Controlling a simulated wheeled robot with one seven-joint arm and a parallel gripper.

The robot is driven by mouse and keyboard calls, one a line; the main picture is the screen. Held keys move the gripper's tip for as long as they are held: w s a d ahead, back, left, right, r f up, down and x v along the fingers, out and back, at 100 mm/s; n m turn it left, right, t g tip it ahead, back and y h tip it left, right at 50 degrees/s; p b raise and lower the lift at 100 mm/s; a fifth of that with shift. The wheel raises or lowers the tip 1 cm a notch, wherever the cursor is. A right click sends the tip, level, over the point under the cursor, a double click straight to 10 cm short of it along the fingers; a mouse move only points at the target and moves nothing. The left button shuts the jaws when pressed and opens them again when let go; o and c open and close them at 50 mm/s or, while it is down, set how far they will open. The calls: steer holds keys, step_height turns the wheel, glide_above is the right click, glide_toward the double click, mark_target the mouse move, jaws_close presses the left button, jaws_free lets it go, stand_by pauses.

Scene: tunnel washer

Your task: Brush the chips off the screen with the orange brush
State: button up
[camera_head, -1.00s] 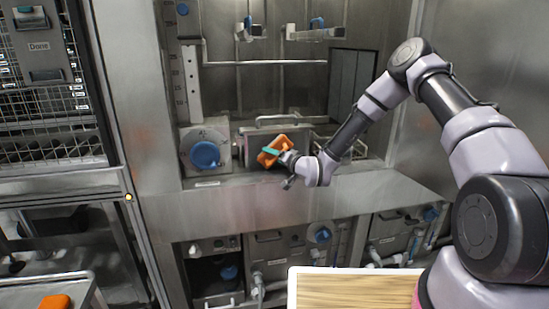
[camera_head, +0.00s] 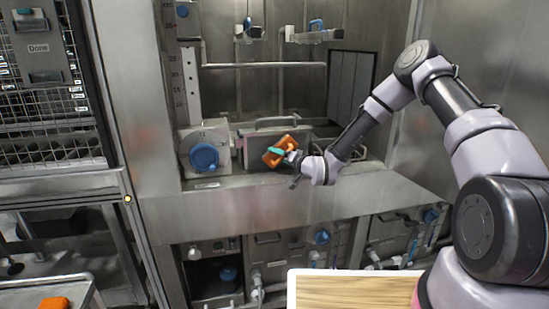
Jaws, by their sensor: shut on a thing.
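The orange brush (camera_head: 277,154) with a teal part is held tilted in my gripper (camera_head: 292,158), which is shut on it. My gripper and the brush are inside the open bay of the metal machine, in front of a grey panel with a handle on top (camera_head: 262,126). That panel may be the screen; the brush covers part of it, and I cannot tell whether they touch. A small pinkish patch shows at its left edge. No chips can be made out at this size.
A box with a blue round knob (camera_head: 204,156) stands left of the brush. A metal ledge (camera_head: 240,195) runs below the bay. A wood-topped board (camera_head: 350,290) is at the front. A tray (camera_head: 25,298) with an orange item (camera_head: 53,303) is lower left.

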steer(key=shift+w+d, duration=0.25)
steer(key=shift+d, duration=0.65)
steer(key=shift+w+d, duration=0.25)
steer(key=shift+d, duration=0.6)
steer(key=shift+w+d, duration=0.25)
steer(key=shift+d, duration=0.65)
steer(key=shift+s+a+r, duration=0.1)
steer(key=shift+s+a, duration=0.15)
steer(key=shift+a, duration=0.8)
steer(key=shift+s+a+r, duration=0.1)
steer(key=shift+s+a, duration=0.1)
steer(key=shift+a, duration=0.85)
steer(key=shift+s+a+f, duration=0.1)
steer(key=shift+s+a, duration=0.2)
steer(key=shift+a, duration=0.6)
steer(key=shift+s+a, duration=0.3)
steer(key=shift+a, duration=0.6)
steer(key=shift+s, duration=0.1)
steer(key=shift+s+d, duration=0.3)
steer(key=shift+s, duration=0.65)
steer(key=shift+s+d, duration=0.25)
steer(key=shift+s, duration=0.65)
steer(key=shift+s+d, duration=0.3)
steer(key=shift+s, duration=0.65)
steer(key=shift+s+d, duration=0.2)
steer(key=shift+s, duration=0.55)
steer(key=shift+s+d, duration=0.2)
steer(key=shift+s, duration=0.5)
